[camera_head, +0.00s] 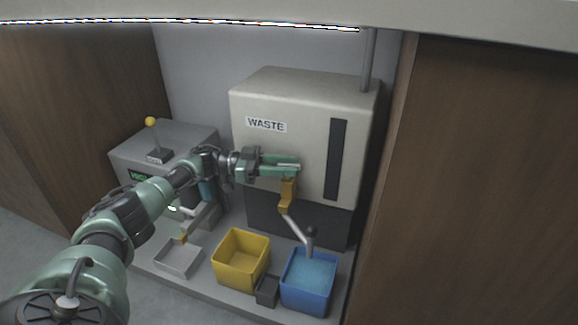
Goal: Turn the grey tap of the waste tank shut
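The waste tank (292,101) is a pale box with a WASTE label and a dark vertical strip, standing on a dark base. Below its front is a brass-coloured fitting (287,194). From it a grey bar, which looks like the tap (297,228), slants down to the right and ends in a dark knob (311,236) above the blue tub. My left gripper (297,166) is at the tank's front, just above the brass fitting. My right gripper is out of view.
The blue tub (293,297) has blue contents. A yellow bin (223,267), a small dark box (266,291) and a grey tray (178,274) stand to its left. A grey machine (189,135) with a yellow-knobbed lever (151,122) stands behind my arm. Wooden panels (470,190) close both sides.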

